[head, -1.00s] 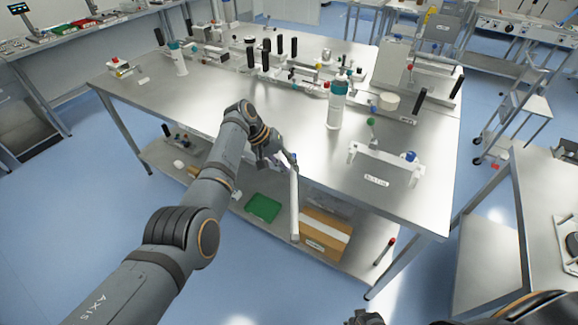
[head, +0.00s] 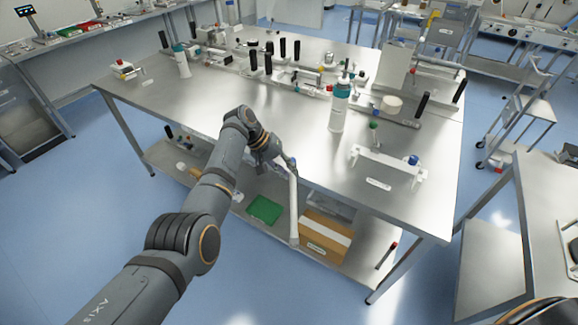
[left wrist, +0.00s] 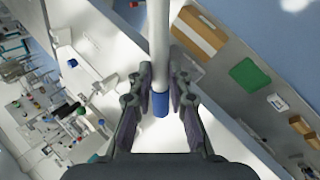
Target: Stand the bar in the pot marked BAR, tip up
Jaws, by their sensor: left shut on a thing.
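My left gripper (head: 286,162) is in front of the near edge of the steel bench. It is shut on a long pale bar (head: 294,212), near the bar's upper end. The bar hangs down almost upright, in front of the bench's lower shelf. In the left wrist view the gripper (left wrist: 160,92) has a finger on each side of the bar (left wrist: 158,45), close to its blue end (left wrist: 160,104). I cannot make out a pot marked BAR in either view. My right gripper is out of view.
The steel bench (head: 270,130) has a white bracket (head: 385,166) with a small label and a teal-capped bottle (head: 339,108). Several fixtures crowd its back. A green tray (head: 265,209) and a cardboard box (head: 325,236) lie on the lower shelf. The bench's front left is clear.

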